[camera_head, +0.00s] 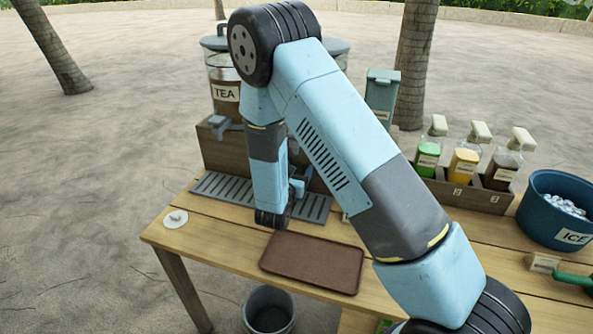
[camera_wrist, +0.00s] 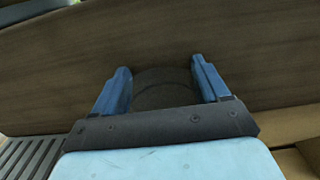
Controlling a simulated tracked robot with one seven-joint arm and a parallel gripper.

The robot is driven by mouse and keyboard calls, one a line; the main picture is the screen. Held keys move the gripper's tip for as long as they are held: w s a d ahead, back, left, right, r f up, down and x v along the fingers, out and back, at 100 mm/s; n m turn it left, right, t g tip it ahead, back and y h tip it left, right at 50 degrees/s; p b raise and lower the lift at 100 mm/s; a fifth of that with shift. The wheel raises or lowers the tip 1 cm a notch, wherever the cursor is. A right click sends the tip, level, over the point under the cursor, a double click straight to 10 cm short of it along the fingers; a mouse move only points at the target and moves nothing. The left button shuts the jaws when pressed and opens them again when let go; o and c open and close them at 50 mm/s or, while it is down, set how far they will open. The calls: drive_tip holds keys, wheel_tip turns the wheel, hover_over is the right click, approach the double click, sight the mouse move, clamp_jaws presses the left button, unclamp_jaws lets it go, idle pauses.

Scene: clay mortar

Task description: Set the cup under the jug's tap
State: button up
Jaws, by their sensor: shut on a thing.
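A glass jug labelled TEA (camera_head: 225,92), with a grey tap (camera_head: 224,125) low on its front, stands on a wooden stand (camera_head: 215,152). A second jug (camera_head: 337,47) is mostly hidden behind my arm. My gripper (camera_head: 299,186) is low in front of the stand, over the right part of the slotted drip tray (camera_head: 318,208). In the wrist view, my gripper (camera_wrist: 163,85) is shut on a dark, faintly outlined round thing, seemingly the cup (camera_wrist: 163,93), with the wooden panel beyond. The cup cannot be made out in the head view.
A brown tray (camera_head: 312,262) lies at the table's front, with a white disc (camera_head: 175,219) to its left. Bottles (camera_head: 464,160) in a wooden rack and a blue ICE bucket (camera_head: 545,212) stand to the right. A bin (camera_head: 268,312) is below the table's front edge.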

drive_tip(key=shift+f, duration=0.1)
drive_tip(key=o, duration=1.3)
drive_tip(key=v, duration=1.2)
